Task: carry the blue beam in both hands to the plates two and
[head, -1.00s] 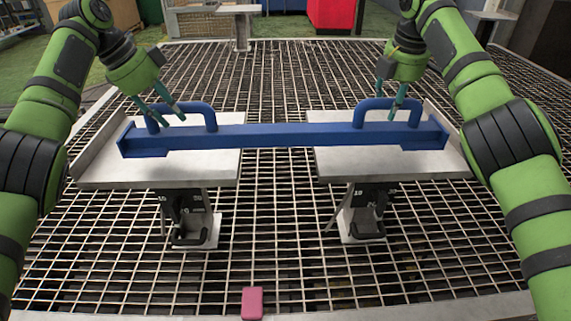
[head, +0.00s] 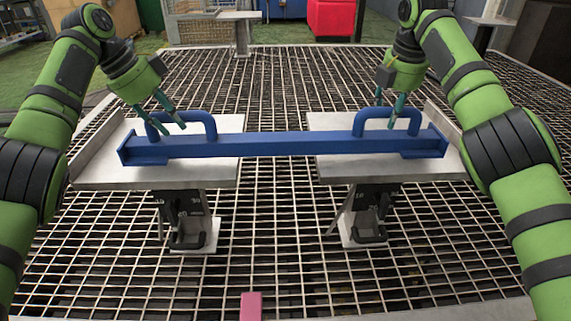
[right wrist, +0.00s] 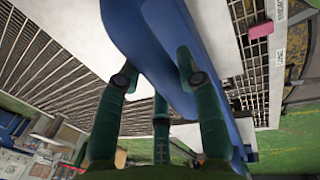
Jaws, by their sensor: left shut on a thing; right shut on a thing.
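The blue beam (head: 270,144) lies level across the head view, over both pale plates, with a looped handle near each end. The left plate (head: 110,178) and right plate (head: 400,170) stand apart on posts. I cannot tell whether the beam touches them. My left gripper (head: 175,118) is shut on the beam's left handle (head: 206,122). My right gripper (head: 393,115) is shut on the right handle (head: 414,122). In the right wrist view the blue handle (right wrist: 150,50) passes between the green fingers.
A pink block (head: 251,306) is at the near edge of the metal grating (head: 280,225). Each plate's post carries a dark numbered bracket. A red box (head: 331,18) and a small pale stand (head: 241,35) are at the back. A gap separates the plates.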

